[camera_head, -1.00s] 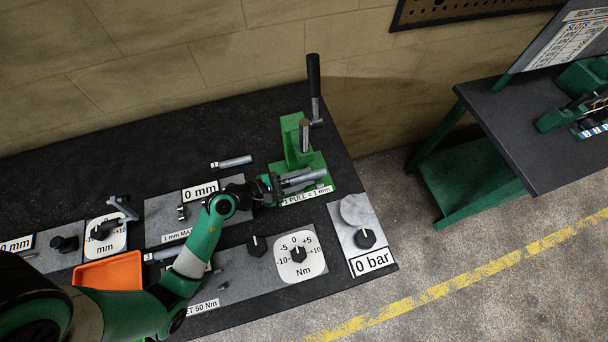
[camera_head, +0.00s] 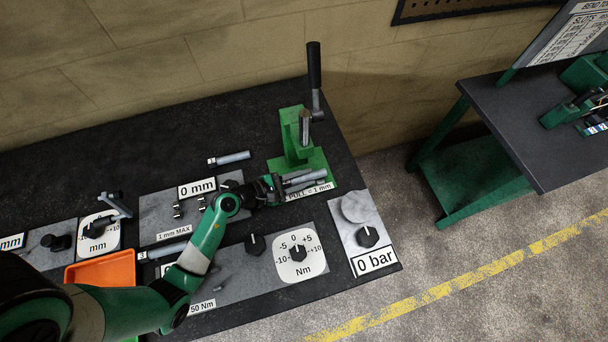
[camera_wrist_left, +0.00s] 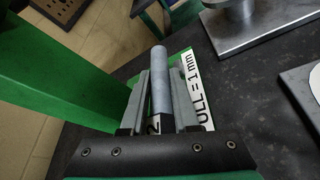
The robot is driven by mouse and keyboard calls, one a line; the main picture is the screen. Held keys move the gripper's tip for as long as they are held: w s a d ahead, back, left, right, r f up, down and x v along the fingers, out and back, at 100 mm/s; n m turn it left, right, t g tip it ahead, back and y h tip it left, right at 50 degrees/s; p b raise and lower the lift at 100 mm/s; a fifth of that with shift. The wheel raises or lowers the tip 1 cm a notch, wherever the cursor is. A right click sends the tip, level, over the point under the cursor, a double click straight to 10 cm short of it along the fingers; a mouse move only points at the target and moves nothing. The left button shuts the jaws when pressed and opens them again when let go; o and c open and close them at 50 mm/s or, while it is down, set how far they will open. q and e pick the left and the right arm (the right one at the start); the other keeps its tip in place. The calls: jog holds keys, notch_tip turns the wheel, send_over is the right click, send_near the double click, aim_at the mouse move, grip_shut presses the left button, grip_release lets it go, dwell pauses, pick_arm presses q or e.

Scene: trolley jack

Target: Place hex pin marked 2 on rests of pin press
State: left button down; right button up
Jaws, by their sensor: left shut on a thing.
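My left gripper (camera_head: 288,185) is shut on the grey hex pin marked 2 (camera_wrist_left: 160,85). In the left wrist view the pin lies lengthwise between the two fingers, with its marked end near the palm and its plain end pointing away. In the head view the pin lies roughly level low over the front of the green pin press (camera_head: 318,160), just behind the "PULL = 1 mm" label. The press has an upright column and a black-gripped lever (camera_head: 314,65). Its rests are hard to make out, and I cannot tell whether the pin touches them. My right gripper is not in view.
Another grey pin (camera_head: 232,158) lies on the dark bench left of the press. A pin marked 3 (camera_head: 163,251) lies beside the orange tray (camera_head: 105,270). Dial plates stand in front, including one labelled 0 bar (camera_head: 373,262). A second table (camera_head: 530,140) is at right.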

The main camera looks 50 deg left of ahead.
pick_arm(q)
jog(key=shift+f, duration=0.2)
jog(key=c, duration=0.7)
grip_release()
jog(key=shift+o, duration=0.2)
jog(key=shift+r, duration=0.1)
jog(key=shift+r+p, duration=0.3)
jog(key=shift+r, duration=0.1)
jog(key=p+v, duration=0.1)
jog(key=v, duration=1.1)
jog(key=shift+r+p, duration=0.2)
jog(key=shift+p, duration=0.1)
jog(key=shift+w, duration=0.1)
